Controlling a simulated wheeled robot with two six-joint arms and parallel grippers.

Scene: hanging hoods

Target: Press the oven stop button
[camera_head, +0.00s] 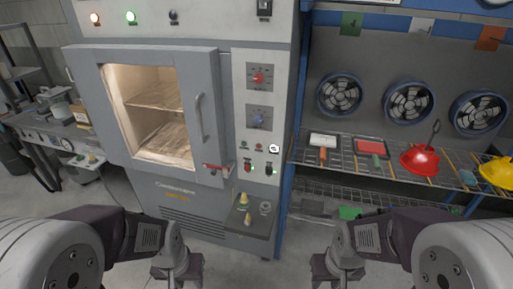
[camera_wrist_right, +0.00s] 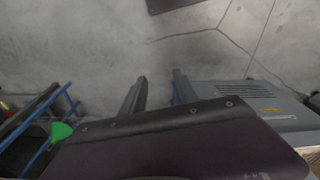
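The grey oven (camera_head: 182,185) stands ahead in the head view, its windowed door closed and its inside lit. Its control panel (camera_head: 262,130) is right of the door.
A wire rack (camera_head: 385,158) on the right holds a red hood (camera_head: 420,160), a yellow hood (camera_head: 497,172) and tools, below several fans (camera_head: 408,100). A cluttered bench (camera_head: 68,140) is at left. Free floor lies before the oven.

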